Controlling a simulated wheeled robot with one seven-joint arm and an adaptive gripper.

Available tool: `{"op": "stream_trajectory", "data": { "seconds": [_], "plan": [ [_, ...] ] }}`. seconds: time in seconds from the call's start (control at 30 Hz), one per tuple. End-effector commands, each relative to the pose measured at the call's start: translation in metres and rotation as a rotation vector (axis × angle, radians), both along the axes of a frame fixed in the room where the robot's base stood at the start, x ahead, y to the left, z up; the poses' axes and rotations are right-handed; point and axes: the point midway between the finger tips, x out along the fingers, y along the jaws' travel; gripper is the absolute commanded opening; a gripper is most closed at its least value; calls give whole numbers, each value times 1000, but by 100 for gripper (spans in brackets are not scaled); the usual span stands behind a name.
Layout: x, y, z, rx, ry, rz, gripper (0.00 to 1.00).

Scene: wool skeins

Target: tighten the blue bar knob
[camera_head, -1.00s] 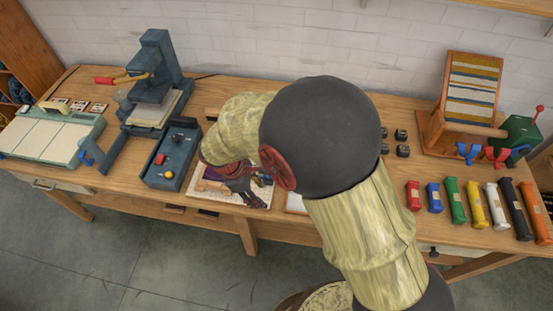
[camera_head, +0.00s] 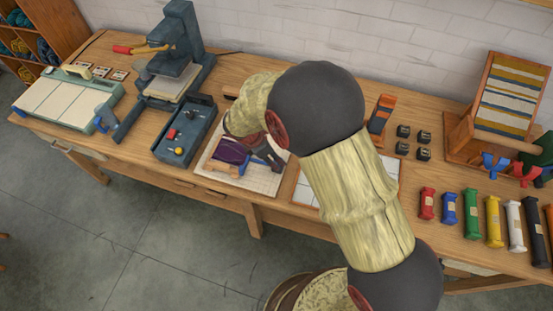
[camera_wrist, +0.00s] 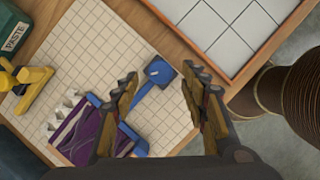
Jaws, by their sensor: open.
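A blue bar (camera_wrist: 121,133) lies along a purple piece (camera_wrist: 92,138) with white teeth, on a gridded mat (camera_wrist: 85,45). A thin blue arm (camera_wrist: 143,92) runs from near it to a dark blue block with a round blue knob (camera_wrist: 155,70). In the head view the purple piece (camera_head: 231,150) and the mat (camera_head: 268,183) are partly behind my arm. My gripper (camera_wrist: 160,80) is open, its two fingers above the mat, with the block between and beyond the fingertips in the picture. I cannot tell the height gap. It also shows in the head view (camera_head: 270,158).
A yellow clamp-like tool (camera_wrist: 28,82) and a box marked PASTE (camera_wrist: 14,35) stand left in the wrist view. A white-tiled tray (camera_wrist: 222,30) lies upper right. In the head view, a control box (camera_head: 185,133), a press (camera_head: 178,60) and several coloured skeins (camera_head: 472,212) share the table.

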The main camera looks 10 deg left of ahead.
Motion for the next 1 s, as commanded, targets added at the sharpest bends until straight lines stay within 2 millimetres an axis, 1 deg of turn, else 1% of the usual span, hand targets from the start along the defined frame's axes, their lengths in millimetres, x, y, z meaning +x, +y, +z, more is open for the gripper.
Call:
{"op": "stream_trajectory", "data": {
  "seconds": [0.03,0.2,0.53,1.0],
  "plan": [
    [2,-3,-8,-2,2,-2,44],
    [6,-6,-20,0,-1,-2,44],
    [6,-7,-23,1,-1,-1,44],
    [6,-7,-23,1,-1,-1,18]
  ]
}}
